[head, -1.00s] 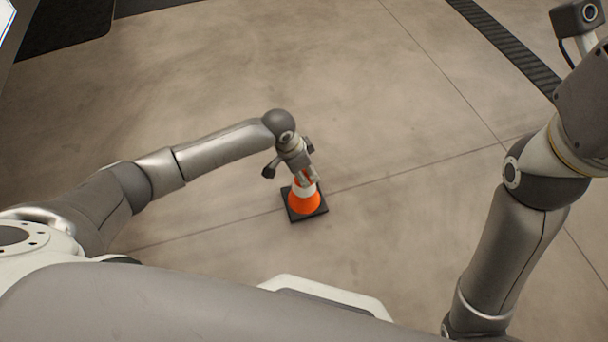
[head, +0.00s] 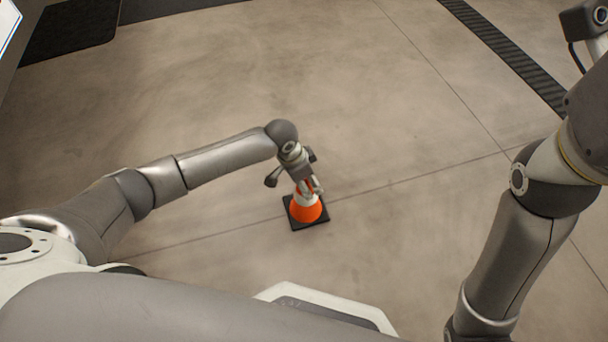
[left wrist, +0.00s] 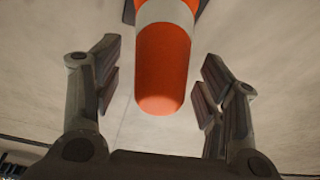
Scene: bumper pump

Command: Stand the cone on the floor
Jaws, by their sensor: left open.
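An orange cone (head: 307,212) with a white band and a black square base stands upright on the floor. My left gripper (head: 309,188) is at the cone's upper part in the head view. In the left wrist view the cone (left wrist: 162,70) lies between the two open fingers of my left gripper (left wrist: 160,82), with a gap on each side. The cone's top is partly hidden by the gripper in the head view. My right arm shows at the right, but its gripper is out of the picture.
The concrete floor (head: 420,230) around the cone is clear. A dark grated strip (head: 505,55) crosses the floor at the upper right. A dark mat (head: 70,32) lies at the upper left.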

